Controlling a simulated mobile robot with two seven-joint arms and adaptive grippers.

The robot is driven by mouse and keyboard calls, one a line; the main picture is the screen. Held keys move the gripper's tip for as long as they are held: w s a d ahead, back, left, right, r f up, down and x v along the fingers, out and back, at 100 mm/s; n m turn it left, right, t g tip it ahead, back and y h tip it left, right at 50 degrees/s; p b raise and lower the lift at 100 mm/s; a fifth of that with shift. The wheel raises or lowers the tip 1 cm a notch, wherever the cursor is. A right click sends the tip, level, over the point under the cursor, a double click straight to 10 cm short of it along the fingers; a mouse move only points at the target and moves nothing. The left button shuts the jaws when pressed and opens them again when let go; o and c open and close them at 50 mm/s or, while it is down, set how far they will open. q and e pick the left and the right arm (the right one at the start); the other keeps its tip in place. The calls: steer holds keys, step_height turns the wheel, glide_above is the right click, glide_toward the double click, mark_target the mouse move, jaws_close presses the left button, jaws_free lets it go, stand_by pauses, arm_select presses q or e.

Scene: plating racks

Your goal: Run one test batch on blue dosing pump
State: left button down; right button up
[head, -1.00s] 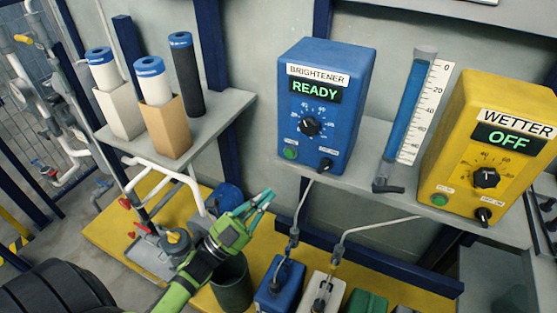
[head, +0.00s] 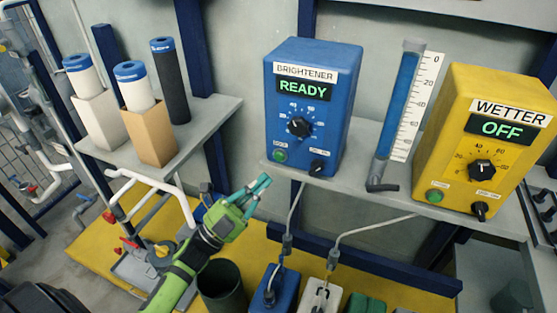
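The blue dosing pump (head: 309,107) stands on a grey wall shelf. It is labelled BRIGHTENER and its display (head: 303,88) reads READY in green. Below are a dial (head: 299,127), a green button (head: 280,155) at the lower left and a black switch knob (head: 318,167) at the lower right. My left gripper (head: 265,181) is in front of and below the shelf, left of the pump and apart from it. Its teal fingertips come together with nothing between them. My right gripper is not in view.
A yellow pump (head: 483,139), labelled WETTER, shows OFF. A graduated blue tube (head: 402,112) stands between the pumps. Boxed rolls and a dark roll (head: 170,80) stand on the left shelf. Below are a dark bin (head: 221,286) and several canisters, with hoses rising from a blue one (head: 273,288).

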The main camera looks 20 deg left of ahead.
mark_target(288, 149)
arm_select(q)
steer(key=shift+w+a+b, duration=0.15)
steer(key=shift+w+b, duration=0.55)
steer(key=shift+w, duration=1.7)
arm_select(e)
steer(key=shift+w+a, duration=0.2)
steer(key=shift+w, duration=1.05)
arm_select(q)
steer(key=shift+w, duration=0.15)
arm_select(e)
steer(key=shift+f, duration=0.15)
arm_select(q)
steer(key=shift+w, duration=0.3)
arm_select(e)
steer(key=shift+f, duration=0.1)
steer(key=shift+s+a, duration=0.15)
arm_select(q)
steer(key=shift+w+b, duration=0.4)
steer(key=shift+w, duration=0.05)
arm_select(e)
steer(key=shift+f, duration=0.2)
arm_select(q)
steer(key=shift+s, duration=0.1)
steer(key=shift+s+p, duration=0.4)
steer(key=shift+s, duration=0.4)
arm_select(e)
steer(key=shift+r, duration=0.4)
